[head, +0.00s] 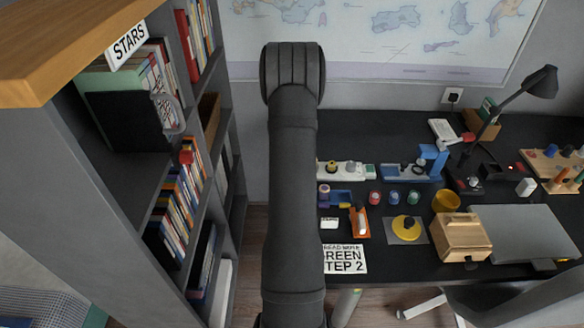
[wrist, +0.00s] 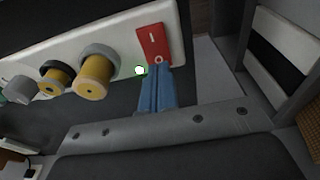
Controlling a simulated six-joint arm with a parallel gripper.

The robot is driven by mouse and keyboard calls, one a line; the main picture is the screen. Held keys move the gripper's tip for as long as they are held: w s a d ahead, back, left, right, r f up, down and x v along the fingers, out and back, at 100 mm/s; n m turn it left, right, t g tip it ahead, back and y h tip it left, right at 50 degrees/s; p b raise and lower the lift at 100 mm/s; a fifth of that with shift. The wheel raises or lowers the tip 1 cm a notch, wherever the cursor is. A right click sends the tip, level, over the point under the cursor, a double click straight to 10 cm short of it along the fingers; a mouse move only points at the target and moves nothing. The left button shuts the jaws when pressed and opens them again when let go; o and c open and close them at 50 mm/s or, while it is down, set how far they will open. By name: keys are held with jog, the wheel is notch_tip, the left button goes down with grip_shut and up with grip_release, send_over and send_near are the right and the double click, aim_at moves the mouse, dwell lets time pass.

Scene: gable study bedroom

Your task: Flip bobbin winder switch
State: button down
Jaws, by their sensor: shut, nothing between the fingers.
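In the wrist view, a red rocker switch (wrist: 153,43) marked with a line and a circle sits at the end of a pale bobbin winder panel (wrist: 120,30). My gripper (wrist: 157,68) has its blue fingers shut together, with the tips at the circle end of the switch; I cannot tell whether they touch it. A small bright greenish light (wrist: 140,70) shows beside the switch. In the head view, a white unit with a yellow knob (head: 345,170) shows just right of my arm, which hides the gripper and switch.
A bookshelf (head: 185,158) rises left of my arm. The black desk carries a blue machine (head: 430,160), thread spools, a wooden box (head: 460,236), a yellow cup (head: 445,199), a grey mat (head: 525,232) and a black lamp (head: 541,82). A wall map is behind.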

jog(key=shift+f, duration=0.55)
jog(key=shift+r, duration=3.55)
jog(key=shift+f, duration=0.1)
notch_tip(320, 180, down, 7)
jog(key=shift+r, duration=0.1)
jog(key=shift+r, duration=0.1)
